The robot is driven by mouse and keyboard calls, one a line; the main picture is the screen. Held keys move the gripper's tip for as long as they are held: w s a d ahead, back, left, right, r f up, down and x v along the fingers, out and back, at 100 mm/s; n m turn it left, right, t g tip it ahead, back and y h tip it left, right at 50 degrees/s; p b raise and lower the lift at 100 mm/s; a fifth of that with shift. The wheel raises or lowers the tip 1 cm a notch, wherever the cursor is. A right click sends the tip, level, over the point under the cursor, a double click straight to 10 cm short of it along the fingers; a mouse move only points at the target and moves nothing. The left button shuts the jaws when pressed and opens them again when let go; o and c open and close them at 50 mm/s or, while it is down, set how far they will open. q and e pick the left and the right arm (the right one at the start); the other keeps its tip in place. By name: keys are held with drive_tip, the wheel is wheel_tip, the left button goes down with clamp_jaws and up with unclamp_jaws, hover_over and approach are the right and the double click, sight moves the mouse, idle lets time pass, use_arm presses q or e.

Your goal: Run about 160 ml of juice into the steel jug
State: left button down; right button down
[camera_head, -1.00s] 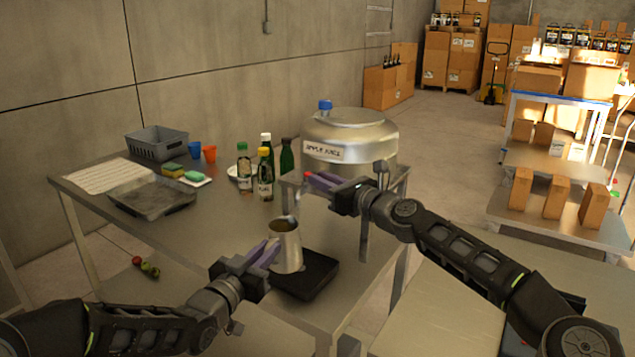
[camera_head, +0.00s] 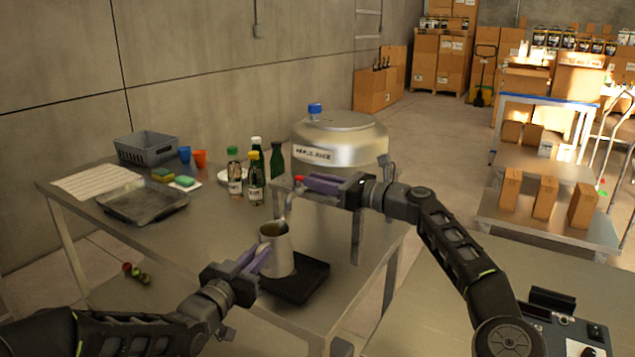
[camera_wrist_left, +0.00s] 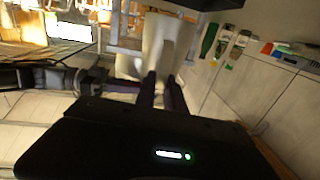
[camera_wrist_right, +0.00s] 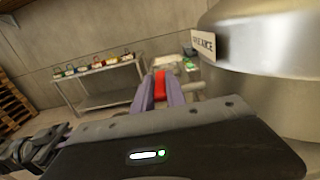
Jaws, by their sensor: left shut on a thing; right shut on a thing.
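The steel jug (camera_head: 277,252) is upright at the black pad (camera_head: 300,283) on the table, its mouth below the tap spout (camera_head: 289,205). I cannot tell whether its base touches the pad. My left gripper (camera_head: 257,258) is shut on the jug's handle, which also shows in the left wrist view (camera_wrist_left: 166,60). The steel juice tank (camera_head: 352,143), with an apple juice label, stands behind. My right gripper (camera_head: 318,184) is shut on the red tap lever (camera_head: 299,181), seen between the fingers in the right wrist view (camera_wrist_right: 160,85).
Several bottles (camera_head: 254,178), an orange cup (camera_head: 199,158), sponges (camera_head: 183,181), a grey basket (camera_head: 146,147) and a shallow tray (camera_head: 142,203) stand further back on the table. The front left tabletop is bare. Trolleys with boxes (camera_head: 545,196) stand at right.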

use_arm(q)
drive_tip(key=shift+r, duration=0.1)
use_arm(e)
drive_tip(key=c, duration=1.4)
unclamp_jaws()
drive_tip(key=shift+o, duration=0.2)
drive_tip(key=v, duration=1.2)
